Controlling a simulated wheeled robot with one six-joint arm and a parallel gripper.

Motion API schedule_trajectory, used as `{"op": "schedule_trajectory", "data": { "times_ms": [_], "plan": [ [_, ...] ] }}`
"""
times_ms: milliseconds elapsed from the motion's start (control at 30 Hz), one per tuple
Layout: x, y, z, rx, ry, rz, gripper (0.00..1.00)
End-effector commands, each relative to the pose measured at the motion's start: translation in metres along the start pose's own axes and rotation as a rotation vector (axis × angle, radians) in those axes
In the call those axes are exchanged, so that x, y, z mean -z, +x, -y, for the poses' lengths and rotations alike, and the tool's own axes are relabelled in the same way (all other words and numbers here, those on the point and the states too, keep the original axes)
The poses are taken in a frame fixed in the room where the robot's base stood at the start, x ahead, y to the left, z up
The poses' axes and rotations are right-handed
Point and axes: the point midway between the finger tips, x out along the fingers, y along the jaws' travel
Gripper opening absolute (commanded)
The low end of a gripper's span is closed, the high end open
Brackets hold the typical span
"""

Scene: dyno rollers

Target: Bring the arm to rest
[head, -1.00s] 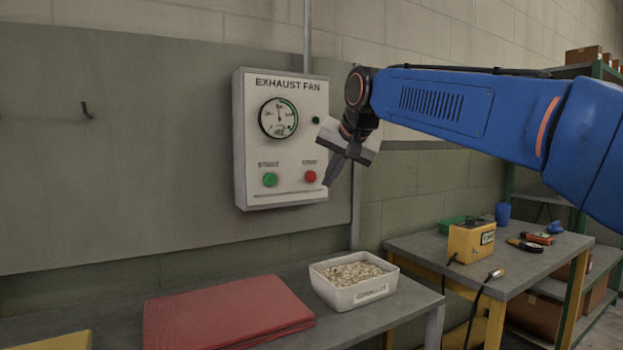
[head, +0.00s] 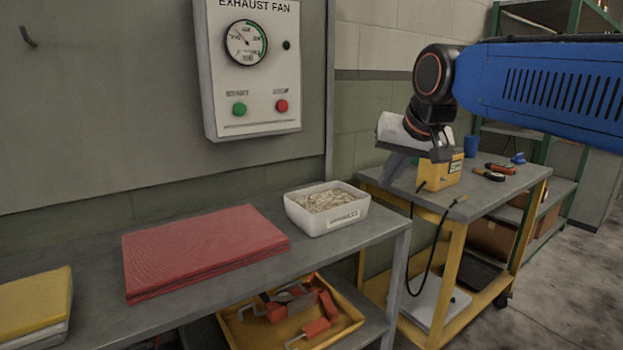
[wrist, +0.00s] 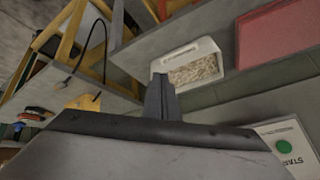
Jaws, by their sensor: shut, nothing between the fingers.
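My gripper (head: 396,172) is at the right of the head view, below the black wrist of my blue arm. It points down and to the left, in front of the yellow cart. Its fingers are shut and empty. In the wrist view the closed fingers (wrist: 161,100) show in the middle, with the white bin behind them. They appear apart from everything around.
The exhaust fan panel (head: 252,95) hangs on the wall at the left. A yellow cart (head: 452,265) with a yellow box (head: 440,172) stands at the right. Floor is clear at far right.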

Motion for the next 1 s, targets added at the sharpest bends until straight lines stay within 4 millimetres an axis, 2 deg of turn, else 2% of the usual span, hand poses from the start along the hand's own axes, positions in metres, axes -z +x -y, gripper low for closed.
{"op": "schedule_trajectory", "data": {
  "times_ms": [33,100,167,300,500,600,700,800,1000],
  "plan": [
    [-0.022,0.0,-0.019,-0.017,-0.005,0.008,0.0],
    [-0.051,0.003,-0.043,-0.039,-0.019,0.024,0.0],
    [-0.078,0.006,-0.062,-0.057,-0.03,0.037,0.0],
    [-0.143,0.015,-0.103,-0.096,-0.056,0.073,0.0],
    [-0.238,0.034,-0.152,-0.142,-0.09,0.124,0.0],
    [-0.277,0.042,-0.168,-0.157,-0.105,0.146,0.0],
    [-0.304,0.049,-0.179,-0.167,-0.114,0.162,0.0],
    [-0.319,0.053,-0.184,-0.171,-0.12,0.172,0.0],
    [-0.325,0.055,-0.186,-0.173,-0.123,0.176,0.0]
  ]
}}
